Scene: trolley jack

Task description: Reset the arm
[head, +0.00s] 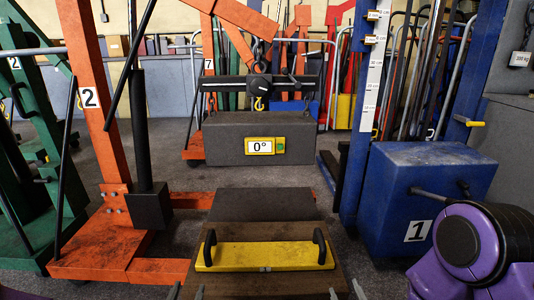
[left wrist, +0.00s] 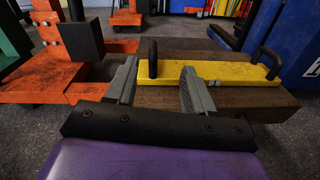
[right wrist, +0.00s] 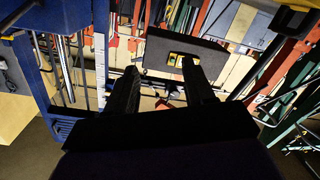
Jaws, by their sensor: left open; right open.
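My left gripper (head: 185,292) is at the bottom edge of the head view, open and empty. It also shows in the left wrist view (left wrist: 157,80), its fingers apart in front of a yellow plate (left wrist: 215,73). The plate's near black handle (left wrist: 152,60) stands beyond the gap between them, not gripped. In the head view the yellow plate (head: 265,256) lies on a brown block, with a black handle (head: 210,248) at each end. My right gripper (head: 346,291) is open and empty at the bottom edge; its dark fingers (right wrist: 160,85) show apart in the right wrist view.
A dark block (head: 258,138) with a "0°" display hangs from an orange hoist. A blue jack labelled 1 (head: 435,185) stands right, an orange jack labelled 2 (head: 92,110) left, and green frames (head: 30,140) far left. Grey floor shows between them. My purple right arm fills the lower right.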

